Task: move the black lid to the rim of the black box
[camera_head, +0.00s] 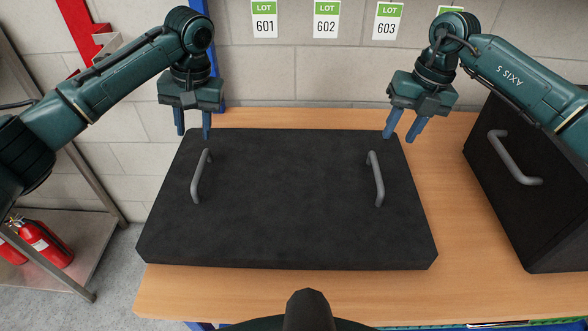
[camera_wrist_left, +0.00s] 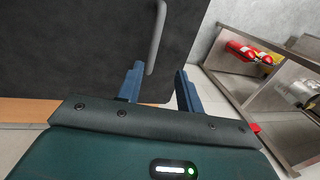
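The black lid (camera_head: 285,205) lies flat on the wooden table, with a grey bar handle near its left side (camera_head: 201,177) and another near its right side (camera_head: 376,178). The black box (camera_head: 495,200) stands at the right edge of the head view, partly cut off and partly behind my right arm. My left gripper (camera_head: 193,134) is open and empty near the lid's far left corner. In the left wrist view the lid (camera_wrist_left: 80,45) and a handle (camera_wrist_left: 156,38) show beyond the open fingers (camera_wrist_left: 159,70). My right gripper (camera_head: 399,137) is open and empty near the lid's far right corner.
The wooden table (camera_head: 445,165) has a bare strip between lid and box. The box has a grey side handle (camera_head: 513,160). A metal shelf (camera_head: 75,235) with red fire extinguishers (camera_head: 45,243) stands at left. Lot signs (camera_head: 326,20) hang on the wall behind.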

